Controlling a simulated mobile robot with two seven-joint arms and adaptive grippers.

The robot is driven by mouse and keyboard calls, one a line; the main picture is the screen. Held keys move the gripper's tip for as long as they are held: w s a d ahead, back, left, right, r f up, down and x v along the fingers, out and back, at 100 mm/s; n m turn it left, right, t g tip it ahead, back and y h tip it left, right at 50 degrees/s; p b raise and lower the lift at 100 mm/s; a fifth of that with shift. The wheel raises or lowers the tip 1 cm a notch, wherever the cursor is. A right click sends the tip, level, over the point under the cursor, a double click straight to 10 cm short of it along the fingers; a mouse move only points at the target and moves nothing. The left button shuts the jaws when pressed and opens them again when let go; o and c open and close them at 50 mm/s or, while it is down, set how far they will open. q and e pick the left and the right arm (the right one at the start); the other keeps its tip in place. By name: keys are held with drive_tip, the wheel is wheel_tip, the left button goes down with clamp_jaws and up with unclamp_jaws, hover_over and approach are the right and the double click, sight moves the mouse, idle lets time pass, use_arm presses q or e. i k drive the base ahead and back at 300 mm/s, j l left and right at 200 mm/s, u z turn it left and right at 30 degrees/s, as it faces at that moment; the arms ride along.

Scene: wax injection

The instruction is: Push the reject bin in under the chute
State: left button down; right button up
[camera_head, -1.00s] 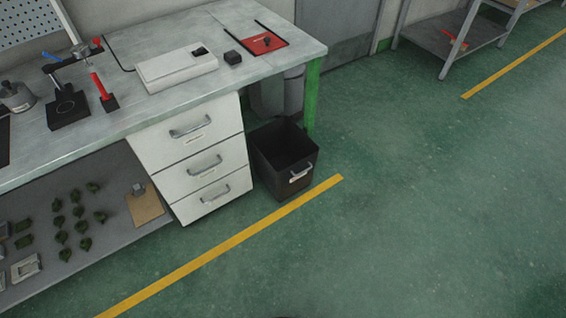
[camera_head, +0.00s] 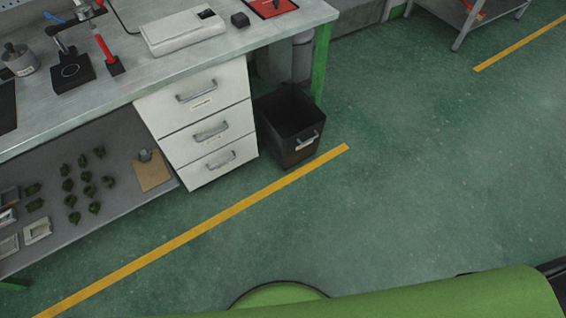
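The reject bin (camera_head: 305,150) is a dark, open-topped bin on the green floor, with a light handle and label on its front. It stands right of the white drawer unit, partly under the right end of the workbench, and sticks out toward the yellow line. Grey cylindrical parts (camera_head: 302,58), which may be the chute, hang under the bench behind and above the bin. Neither gripper is in view; a green part of mine spans the bottom of the picture.
The workbench (camera_head: 240,42) has a green leg (camera_head: 320,62) close behind the bin's right side. The white drawer unit (camera_head: 200,125) stands left of the bin. A yellow floor line (camera_head: 215,218) runs in front. Open floor lies to the right; a grey shelf rack (camera_head: 470,18) stands beyond.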

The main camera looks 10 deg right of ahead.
sight(291, 125)
drive_tip(key=i+l+u, duration=0.2)
drive_tip(key=l+u, duration=0.25)
drive_tip(key=i+l+u, duration=0.1)
drive_tip(key=l+u, duration=0.4)
drive_tip(key=l, duration=0.2)
drive_tip(key=l+u, duration=0.45)
drive_tip(key=l, duration=0.2)
